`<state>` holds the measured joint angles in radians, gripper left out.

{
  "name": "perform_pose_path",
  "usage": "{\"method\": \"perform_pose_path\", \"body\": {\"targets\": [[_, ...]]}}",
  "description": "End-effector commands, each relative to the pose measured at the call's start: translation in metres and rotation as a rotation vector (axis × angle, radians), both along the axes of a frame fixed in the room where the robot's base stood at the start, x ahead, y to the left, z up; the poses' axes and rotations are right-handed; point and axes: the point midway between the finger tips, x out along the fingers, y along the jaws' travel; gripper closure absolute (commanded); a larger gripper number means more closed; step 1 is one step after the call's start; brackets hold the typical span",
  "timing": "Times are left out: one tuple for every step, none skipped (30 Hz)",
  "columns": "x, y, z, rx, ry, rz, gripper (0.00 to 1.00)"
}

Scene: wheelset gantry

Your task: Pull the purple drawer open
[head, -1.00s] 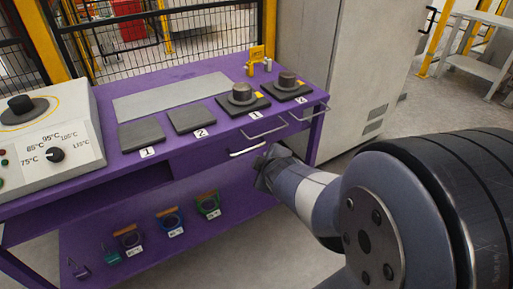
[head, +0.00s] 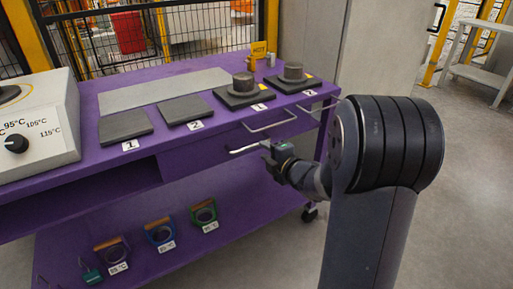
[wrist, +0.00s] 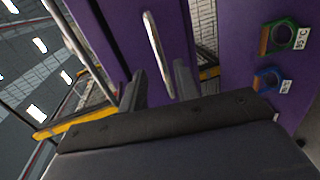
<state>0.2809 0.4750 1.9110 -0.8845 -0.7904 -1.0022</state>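The purple drawer (head: 208,156) is under the table top, and its front looks flush with the frame. Its pale bar handle (head: 246,149) is on the front's right part. In the wrist view the handle (wrist: 157,50) runs lengthwise between my two fingers, with the purple drawer front (wrist: 122,30) behind it. My gripper (head: 265,147) is at the handle's right end in the head view. In the wrist view my gripper (wrist: 159,75) is open, with a gap on both sides of the handle. I cannot tell whether a finger touches it.
Two wire handles stick out at the table edge, one (head: 270,124) just above my gripper. Dark plates and metal parts (head: 243,86) stand on top. Coloured rings (head: 205,214) sit on the lower shelf. A grey cabinet (head: 385,45) stands behind. Floor at right is free.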

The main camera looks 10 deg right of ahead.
Motion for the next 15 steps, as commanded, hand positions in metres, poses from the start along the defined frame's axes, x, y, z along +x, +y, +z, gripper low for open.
{"method": "perform_pose_path", "body": {"targets": [[0.01, 0.005, -0.005, 0.0, 0.0, 0.004, 0.7], [0.016, 0.006, -0.006, 0.0, 0.001, 0.003, 0.7], [0.023, 0.008, -0.007, 0.001, 0.0, 0.002, 0.7], [0.028, 0.01, -0.009, 0.0, 0.0, 0.002, 0.7], [0.033, 0.012, -0.01, 0.0, 0.001, 0.002, 0.7], [0.039, 0.014, -0.011, 0.001, 0.001, 0.002, 0.7], [0.043, 0.015, -0.011, 0.0, 0.0, 0.002, 0.7], [0.047, 0.016, -0.012, 0.001, 0.001, 0.001, 0.7], [0.052, 0.017, -0.013, 0.001, 0.001, 0.0, 0.7], [0.055, 0.018, -0.014, 0.001, 0.001, 0.0, 0.7], [0.057, 0.019, -0.014, 0.001, 0.001, 0.0, 0.7], [0.06, 0.02, -0.014, 0.001, 0.0, -0.001, 0.7], [0.061, 0.02, -0.014, 0.001, 0.0, -0.001, 0.7], [0.063, 0.021, -0.014, 0.002, 0.001, -0.001, 0.7], [0.064, 0.021, -0.015, 0.001, 0.001, -0.001, 0.7]]}}
